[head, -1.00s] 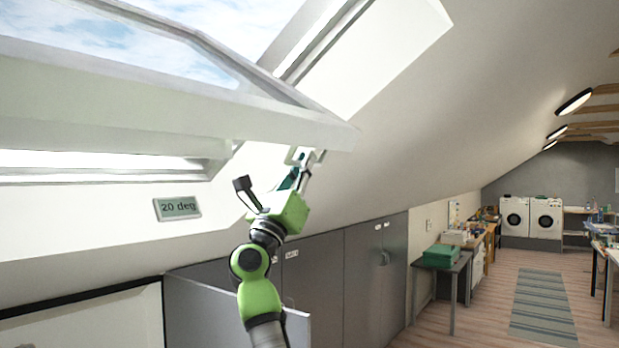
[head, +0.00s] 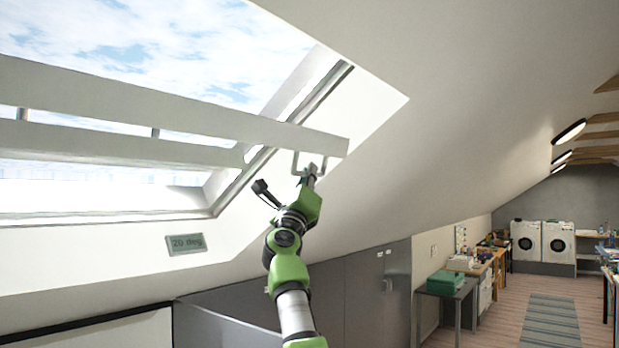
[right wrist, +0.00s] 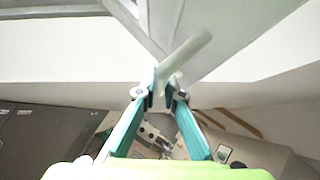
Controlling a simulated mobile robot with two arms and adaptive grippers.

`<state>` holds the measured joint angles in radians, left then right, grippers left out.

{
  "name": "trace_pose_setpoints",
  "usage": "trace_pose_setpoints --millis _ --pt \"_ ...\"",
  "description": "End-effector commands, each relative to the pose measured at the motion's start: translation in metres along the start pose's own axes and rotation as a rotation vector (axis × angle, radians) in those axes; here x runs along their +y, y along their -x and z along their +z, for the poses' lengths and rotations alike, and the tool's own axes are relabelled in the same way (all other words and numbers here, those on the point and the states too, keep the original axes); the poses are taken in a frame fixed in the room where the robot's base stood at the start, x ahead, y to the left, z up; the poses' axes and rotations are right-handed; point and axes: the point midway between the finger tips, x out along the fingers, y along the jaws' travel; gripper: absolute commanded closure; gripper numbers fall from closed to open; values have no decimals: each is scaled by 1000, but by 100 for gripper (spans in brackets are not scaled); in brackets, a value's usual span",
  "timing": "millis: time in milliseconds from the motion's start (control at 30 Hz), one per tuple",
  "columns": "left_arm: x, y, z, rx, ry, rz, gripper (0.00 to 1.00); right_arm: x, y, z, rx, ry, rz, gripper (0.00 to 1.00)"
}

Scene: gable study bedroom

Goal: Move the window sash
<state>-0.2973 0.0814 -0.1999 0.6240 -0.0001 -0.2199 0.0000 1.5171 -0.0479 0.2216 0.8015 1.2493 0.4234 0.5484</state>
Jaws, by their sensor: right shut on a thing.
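The white window sash (head: 190,118) stands swung open in the sloped roof window, its lower rail crossing the opening. A small white handle (head: 296,162) hangs under the right end of that rail. My right gripper (head: 311,172) is at this handle, below the rail. In the right wrist view, the fingertips of my right gripper (right wrist: 168,92) are closed around the pale handle bar (right wrist: 186,56), which runs up to the right. A plaque reading 20 deg (head: 186,244) is on the wall below the window. My left gripper is not in view.
The sloped ceiling (head: 440,120) comes down close to the right of my arm. Grey cabinets (head: 345,285) stand below. A table with a green box (head: 445,282) and a striped rug (head: 552,322) lie further right, with open floor around the rug.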

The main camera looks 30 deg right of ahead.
Motion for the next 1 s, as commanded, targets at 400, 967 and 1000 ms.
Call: trace_pose_setpoints --millis 400,967,1000 --pt "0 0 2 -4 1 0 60 -2 -1 1 -2 0 -3 74" --pt "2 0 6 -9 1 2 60 2 12 2 -4 -4 3 74" --pt "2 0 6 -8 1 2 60 2 16 2 -4 -5 3 74"
